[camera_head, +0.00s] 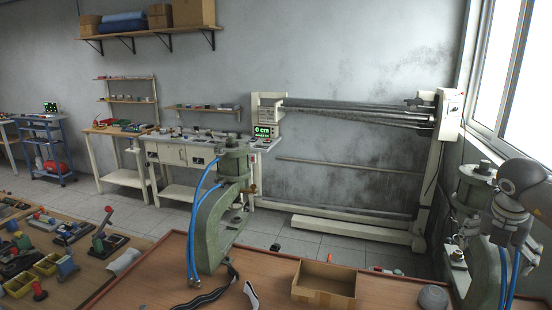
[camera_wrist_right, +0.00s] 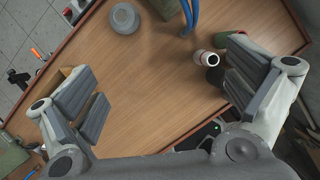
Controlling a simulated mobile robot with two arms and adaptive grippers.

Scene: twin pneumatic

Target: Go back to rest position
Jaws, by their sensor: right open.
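My right arm comes in from the right edge of the head view, in front of the right green pneumatic press. My right gripper (camera_wrist_right: 168,88) is open, with its two fingers wide apart and nothing between the pads. Bare wooden table top (camera_wrist_right: 150,85) shows below it in the right wrist view. The gripper is partly visible in the head view (camera_head: 508,228), over the right press (camera_head: 468,270), which it partly hides. My left gripper is not in view.
Another green press (camera_head: 212,235) with blue hoses stands on the table's left part. An open cardboard box (camera_head: 325,286) and a grey bowl (camera_head: 433,297) sit between the presses. A white bottle-like item (camera_wrist_right: 207,58) is near the right finger in the wrist view.

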